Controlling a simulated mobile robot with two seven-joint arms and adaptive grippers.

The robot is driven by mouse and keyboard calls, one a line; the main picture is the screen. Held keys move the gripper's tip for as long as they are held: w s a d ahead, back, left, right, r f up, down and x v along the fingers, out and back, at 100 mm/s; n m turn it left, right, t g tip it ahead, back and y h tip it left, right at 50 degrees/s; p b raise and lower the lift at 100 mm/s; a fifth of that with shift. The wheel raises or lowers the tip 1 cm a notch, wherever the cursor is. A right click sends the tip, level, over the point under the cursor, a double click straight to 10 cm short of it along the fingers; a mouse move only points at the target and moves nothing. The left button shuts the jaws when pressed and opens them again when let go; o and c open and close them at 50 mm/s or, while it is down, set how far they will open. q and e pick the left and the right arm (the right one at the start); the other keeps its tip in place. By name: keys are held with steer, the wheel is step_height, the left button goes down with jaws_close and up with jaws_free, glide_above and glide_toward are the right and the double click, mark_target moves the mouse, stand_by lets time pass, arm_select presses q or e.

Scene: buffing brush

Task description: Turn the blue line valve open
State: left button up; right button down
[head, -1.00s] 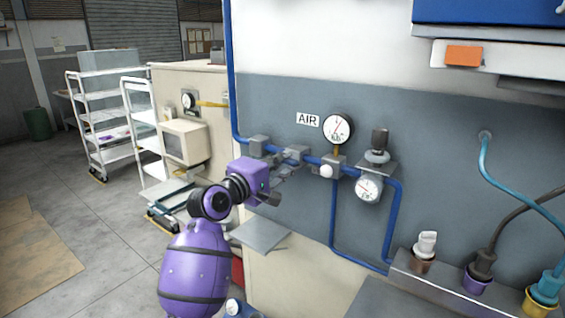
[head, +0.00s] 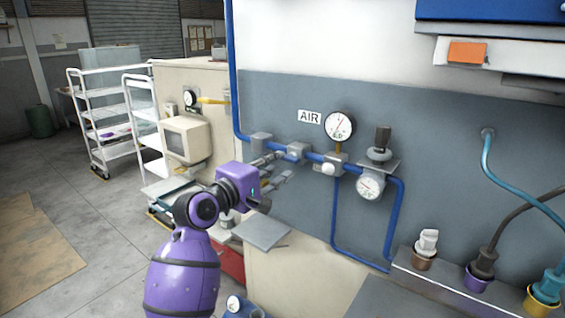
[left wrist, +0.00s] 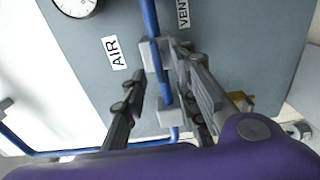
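The blue line (head: 328,161) runs along the grey wall panel below the AIR label, through several grey fittings. One grey fitting (head: 297,151), apparently the valve body, sits just beyond my left gripper (head: 280,166). The valve's handle cannot be told apart from the gripper fingers. In the left wrist view, my left gripper (left wrist: 165,105) has its dark fingers spread apart, one on each side of the blue line (left wrist: 164,88) as seen from there. Two grey blocks on the line show between them. No contact is visible. My right gripper is not in view.
A gauge (head: 339,125) stands above the line, with a regulator (head: 380,150) and second gauge (head: 369,186) to its right. A grey plate (head: 262,232) lies below my left gripper. Hoses and plugs (head: 483,265) fill the lower right. A white shelf cart (head: 102,120) stands back left.

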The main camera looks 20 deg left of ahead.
arm_select(q)
steer(key=v, duration=0.8)
steer(key=shift+s, duration=0.2)
steer(key=shift+a, duration=0.15)
step_height(320, 180, down, 12)
steer(key=w+a+m+y, duration=0.15)
steer(key=m+y, duration=0.25)
steer(key=m, duration=0.4)
steer(key=s+d+f+m+g+y, duration=0.15)
steer(key=s+f, duration=0.25)
steer(key=f, duration=0.4)
steer(key=s+f+m+g, duration=0.1)
steer(key=s+f+m, duration=0.25)
steer(key=f, duration=0.55)
steer(key=s+d+f+g, duration=0.2)
steer(key=s+f, duration=0.8)
steer(key=s, duration=0.3)
steer(key=s+d+f+m+g, duration=0.1)
steer(key=s+d+f+g, duration=0.2)
steer(key=s+f, duration=0.8)
steer(key=s, duration=0.3)
steer(key=shift+s+d+f+m, duration=0.25)
steer(key=shift+s+f+m, duration=0.05)
steer(key=shift+g, duration=0.25)
